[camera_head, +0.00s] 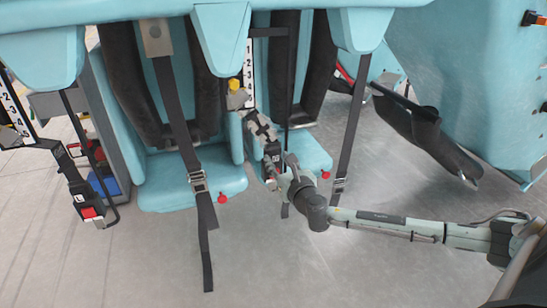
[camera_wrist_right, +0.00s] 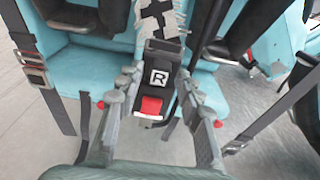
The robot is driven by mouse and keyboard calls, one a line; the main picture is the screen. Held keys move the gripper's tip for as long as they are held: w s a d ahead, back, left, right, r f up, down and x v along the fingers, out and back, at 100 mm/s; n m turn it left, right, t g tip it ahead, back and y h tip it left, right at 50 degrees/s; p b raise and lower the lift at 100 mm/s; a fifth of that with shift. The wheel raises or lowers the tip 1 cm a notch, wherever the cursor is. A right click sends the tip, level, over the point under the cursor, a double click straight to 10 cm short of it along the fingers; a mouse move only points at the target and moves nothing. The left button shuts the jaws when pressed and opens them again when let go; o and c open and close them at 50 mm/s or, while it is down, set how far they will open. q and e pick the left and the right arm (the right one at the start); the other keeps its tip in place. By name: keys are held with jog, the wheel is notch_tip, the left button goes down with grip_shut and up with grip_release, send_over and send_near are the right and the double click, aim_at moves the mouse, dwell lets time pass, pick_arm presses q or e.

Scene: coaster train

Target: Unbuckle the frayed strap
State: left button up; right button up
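The frayed strap (camera_head: 262,127) hangs at the middle seat, its edges ragged and pale. It also shows at the top of the right wrist view (camera_wrist_right: 157,20). Its black buckle (camera_wrist_right: 158,78) carries a white R label and a red button (camera_wrist_right: 152,106) at its lower end. The buckle also shows in the head view (camera_head: 272,150), partly hidden by my gripper. My right gripper (camera_wrist_right: 156,88) is open, with one finger on each side of the buckle. Contact between fingers and buckle cannot be told. My left gripper is not in view.
A second red-button buckle (camera_head: 88,209) hangs at far left. Teal seats (camera_head: 190,177) and dark padded restraints (camera_head: 131,85) surround the strap. Grey floor (camera_head: 290,270) is open in front.

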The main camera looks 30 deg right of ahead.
jog(key=shift+w, duration=0.35)
jog(key=shift+d, duration=0.1)
dwell(0.3)
grip_shut()
